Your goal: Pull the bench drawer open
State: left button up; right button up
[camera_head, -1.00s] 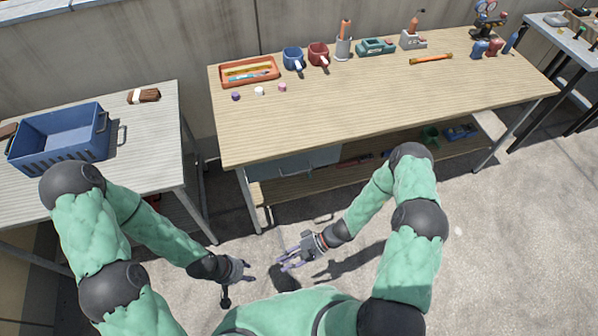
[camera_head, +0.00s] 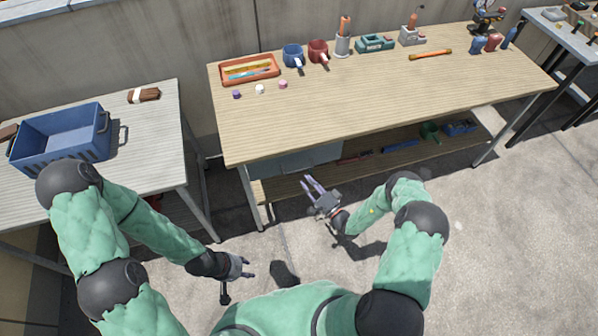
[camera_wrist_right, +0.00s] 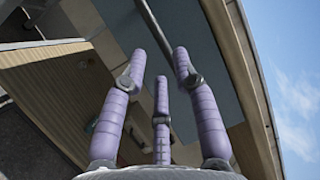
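The bench drawer (camera_head: 295,161) is a blue-grey box under the left part of the wooden workbench (camera_head: 380,95). The benchtop hides its upper part in the head view. My right gripper (camera_head: 312,184) is open and empty, just in front of the drawer's right side, fingers pointing at the bench. In the right wrist view, its purple fingers (camera_wrist_right: 160,62) are spread before a blue-grey panel (camera_wrist_right: 208,65). A dark bar (camera_wrist_right: 153,28) crosses that panel beyond the fingertips; it looks like the handle, with no contact visible. My left gripper (camera_head: 246,268) is open and empty, low at the left.
A lower shelf (camera_head: 310,183) runs under the bench, with tools and a green item (camera_head: 430,131) at the right. A bench leg (camera_head: 250,198) stands left of the drawer. A side table with a blue crate (camera_head: 62,160) is at the left. The floor before the bench is clear.

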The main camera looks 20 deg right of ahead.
aim_at(299, 171)
jog(key=shift+b+x, duration=0.5)
jog(key=shift+x, duration=2.6)
grip_shut()
